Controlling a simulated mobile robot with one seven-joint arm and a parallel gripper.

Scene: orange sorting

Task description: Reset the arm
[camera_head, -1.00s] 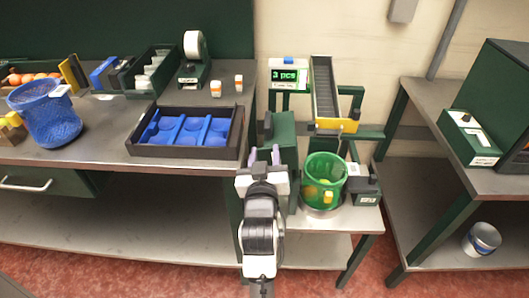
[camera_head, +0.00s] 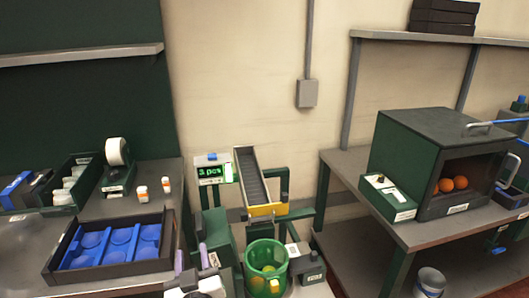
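My gripper (camera_head: 191,259) shows at the bottom edge of the head view, with two pale purple fingers apart and nothing visible between them. It is just left of the green basket (camera_head: 267,247), which holds a few yellow-orange fruits. Most of my arm is cut off below the picture. The fingers stand in front of a dark green box (camera_head: 216,229).
A sloped chute (camera_head: 251,177) ends above the basket, beside a display (camera_head: 212,170) reading "3 pcs". A black tray with blue cups (camera_head: 62,276) lies on the left bench. A green cabinet (camera_head: 395,150) with oranges inside stands on the right bench (camera_head: 346,168).

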